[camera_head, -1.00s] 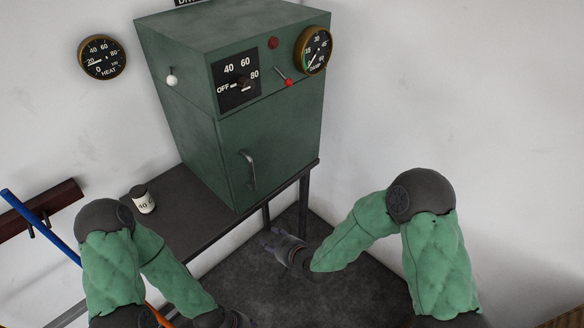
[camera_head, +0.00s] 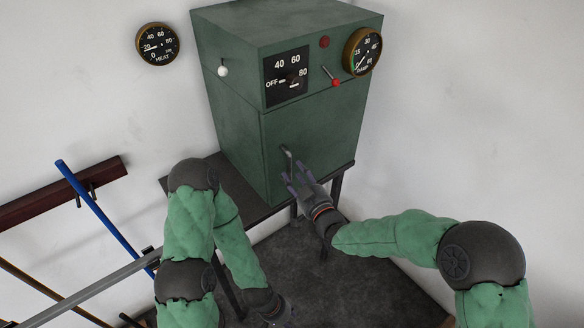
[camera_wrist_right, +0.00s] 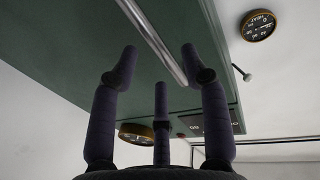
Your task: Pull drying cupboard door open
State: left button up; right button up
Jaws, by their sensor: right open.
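The green drying cupboard (camera_head: 240,110) stands on a dark table against the wall. Its door (camera_head: 325,125) looks shut. The door's metal handle (camera_head: 287,155) is partly hidden behind my right gripper (camera_head: 292,178). In the right wrist view the handle (camera_wrist_right: 152,42) runs as a slanted bar just beyond and between the fingertips of the right gripper (camera_wrist_right: 155,70). The fingers are spread and not closed around it; whether any touches it I cannot tell. My left gripper (camera_head: 276,310) is low at the bottom of the head view, too small and dark to read.
The cupboard front carries a dial panel (camera_head: 287,77), a red-tipped lever (camera_head: 334,80) and a damp gauge (camera_head: 362,51). A heat gauge (camera_head: 157,44) hangs on the wall. A blue pole (camera_head: 100,212) leans at the left by a wall rack (camera_head: 60,195).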

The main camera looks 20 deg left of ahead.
jog(key=shift+x, duration=1.9)
grip_shut()
